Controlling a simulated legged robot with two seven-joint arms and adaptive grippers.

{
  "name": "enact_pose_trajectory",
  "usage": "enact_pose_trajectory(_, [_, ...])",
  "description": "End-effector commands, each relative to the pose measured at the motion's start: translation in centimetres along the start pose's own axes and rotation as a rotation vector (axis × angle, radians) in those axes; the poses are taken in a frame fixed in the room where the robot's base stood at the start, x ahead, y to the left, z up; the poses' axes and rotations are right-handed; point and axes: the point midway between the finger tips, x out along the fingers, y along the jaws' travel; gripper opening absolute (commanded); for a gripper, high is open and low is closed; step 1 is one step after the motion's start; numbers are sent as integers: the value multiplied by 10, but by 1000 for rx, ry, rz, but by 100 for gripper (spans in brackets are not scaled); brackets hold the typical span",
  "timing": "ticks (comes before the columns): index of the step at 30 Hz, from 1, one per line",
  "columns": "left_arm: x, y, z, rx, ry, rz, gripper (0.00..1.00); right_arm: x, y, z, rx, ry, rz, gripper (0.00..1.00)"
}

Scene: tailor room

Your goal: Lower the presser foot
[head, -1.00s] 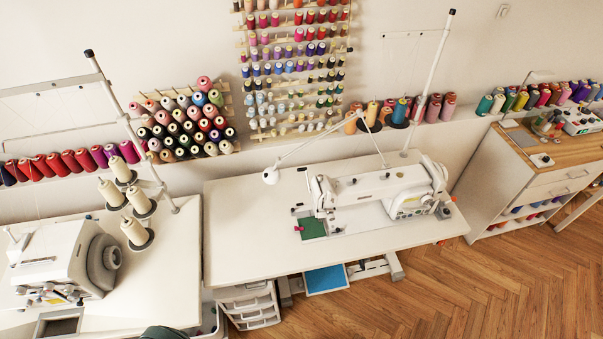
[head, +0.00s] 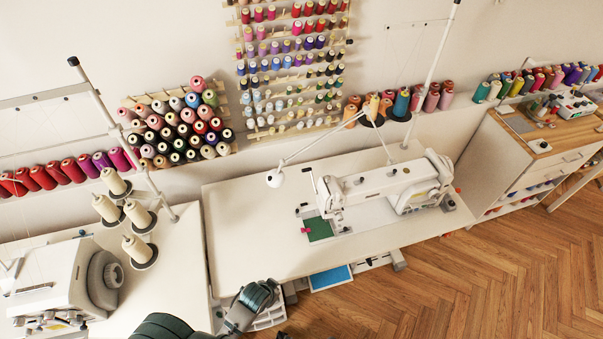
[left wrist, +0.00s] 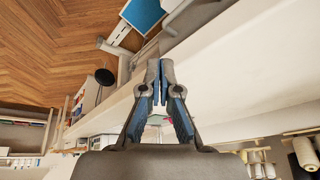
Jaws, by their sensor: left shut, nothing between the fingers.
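A white sewing machine (head: 385,187) stands on the white middle table (head: 250,240). Its needle end is on the left, over a green piece (head: 319,229) on the table. The presser foot is too small to make out there. In the left wrist view my left gripper (left wrist: 154,88) is shut and empty, with its fingertips close together near the edge of a white tabletop (left wrist: 230,60). In the head view part of my left arm shows at the bottom, in front of the table and well apart from the machine. My right gripper is not in view.
A second machine (head: 65,285) stands on the left table, with cream thread cones (head: 138,247) behind it. A white lamp (head: 275,179) reaches over the middle table. Thread racks (head: 290,70) hang on the wall. The table's front left is bare. A blue pedal (head: 331,277) lies below.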

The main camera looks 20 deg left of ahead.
Motion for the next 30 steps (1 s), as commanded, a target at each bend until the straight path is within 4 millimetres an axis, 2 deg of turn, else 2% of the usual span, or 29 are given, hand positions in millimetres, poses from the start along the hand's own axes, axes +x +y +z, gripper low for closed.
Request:
enact_pose_trajectory(1, [-4,-8,-28,60,64,-18,0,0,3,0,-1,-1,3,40])
enact_pose_trajectory(5, [-17,-22,-99,230,233,-66,0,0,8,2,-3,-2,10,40])
enact_pose_trajectory(9, [-47,-36,-179,460,431,-145,0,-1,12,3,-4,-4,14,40])
enact_pose_trajectory(12, [-73,-48,-227,636,555,-217,0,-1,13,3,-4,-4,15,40])
enact_pose_trajectory(15, [-98,-62,-261,789,642,-287,0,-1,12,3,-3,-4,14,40])
enact_pose_trajectory(18, [-117,-74,-282,901,694,-345,0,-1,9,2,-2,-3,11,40])
enact_pose_trajectory(21, [-130,-84,-294,976,722,-384,0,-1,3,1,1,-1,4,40])
enact_pose_trajectory(25, [-138,-90,-301,1023,736,-410,0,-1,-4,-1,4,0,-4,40])
enact_pose_trajectory(30, [-140,-91,-302,1032,739,-414,0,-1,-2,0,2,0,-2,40])
